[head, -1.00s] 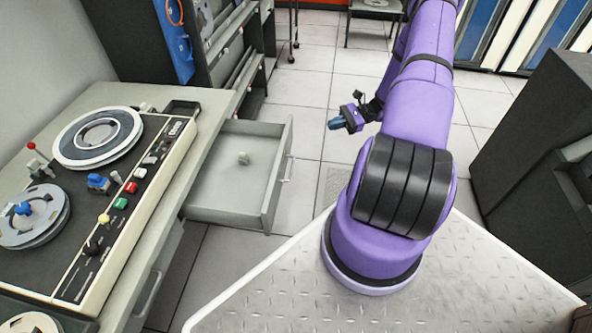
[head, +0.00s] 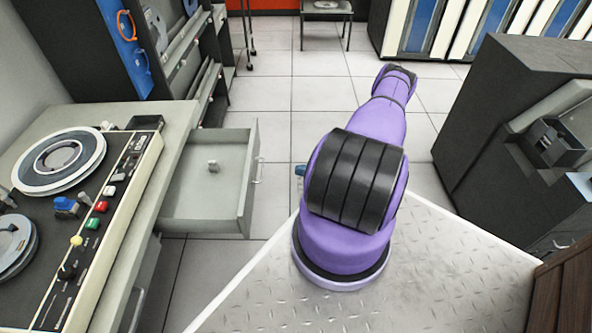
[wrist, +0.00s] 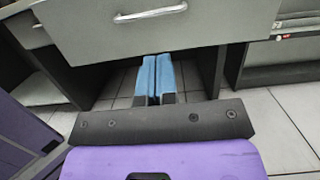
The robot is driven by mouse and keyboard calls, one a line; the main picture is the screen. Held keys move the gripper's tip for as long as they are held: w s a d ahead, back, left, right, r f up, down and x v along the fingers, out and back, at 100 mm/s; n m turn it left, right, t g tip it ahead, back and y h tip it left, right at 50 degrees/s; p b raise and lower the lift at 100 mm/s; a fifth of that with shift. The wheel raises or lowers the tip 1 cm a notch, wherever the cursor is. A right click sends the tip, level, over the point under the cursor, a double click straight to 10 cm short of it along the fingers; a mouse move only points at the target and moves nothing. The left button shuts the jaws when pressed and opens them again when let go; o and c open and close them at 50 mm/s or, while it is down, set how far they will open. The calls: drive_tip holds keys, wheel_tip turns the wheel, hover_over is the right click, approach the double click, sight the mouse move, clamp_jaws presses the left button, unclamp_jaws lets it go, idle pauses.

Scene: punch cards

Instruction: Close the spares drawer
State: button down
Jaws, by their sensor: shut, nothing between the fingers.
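My gripper (wrist: 154,78) has blue fingers held together, empty, below the drawer front in that view. In the head view my arm hides most of the gripper; only a bit of blue shows beside the arm, right of the drawer.
The desk (head: 165,145) carries a tape deck (head: 110,215) with reels and coloured buttons. A dark shelf unit (head: 90,60) stands behind. A dark cabinet (head: 470,120) stands at the right. Tiled floor (head: 280,110) is open beyond the drawer.

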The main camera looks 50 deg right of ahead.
drive_tip(key=x, duration=1.1)
drive_tip(key=shift+w+a, duration=0.2)
